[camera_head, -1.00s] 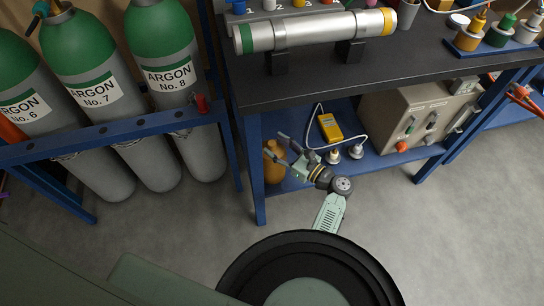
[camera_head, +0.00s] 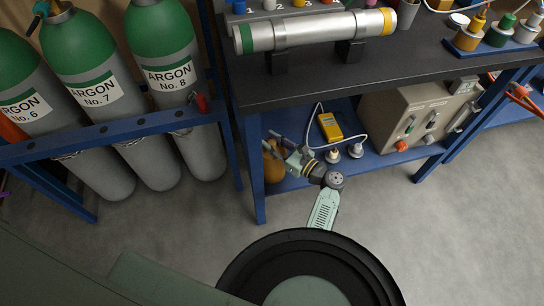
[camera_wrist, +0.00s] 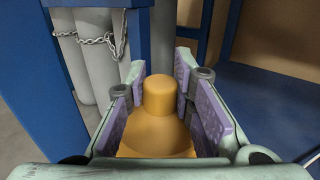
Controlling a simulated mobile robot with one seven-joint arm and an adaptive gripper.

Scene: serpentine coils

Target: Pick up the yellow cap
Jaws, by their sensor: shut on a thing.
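An amber-yellow bottle-shaped thing (camera_head: 274,171) with a rounded shoulder and a narrower cylindrical top stands at the left end of the blue lower shelf. In the wrist view, this amber bottle (camera_wrist: 155,136) sits between the purple pads of my gripper (camera_wrist: 160,72). The gripper is shut on it around its body. In the head view, my gripper (camera_head: 272,144) covers its upper part. I cannot tell whether its top is a separate cap. A yellow end cap (camera_head: 389,22) also shows on the silver cylinder on the bench.
The blue lower shelf (camera_head: 375,158) carries a yellow meter (camera_head: 329,126) with a cable, two small fittings and a grey box (camera_head: 419,113). A blue bench leg (camera_head: 253,165) stands close left of my gripper. Argon bottles (camera_head: 170,75) stand further left. The front floor is clear.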

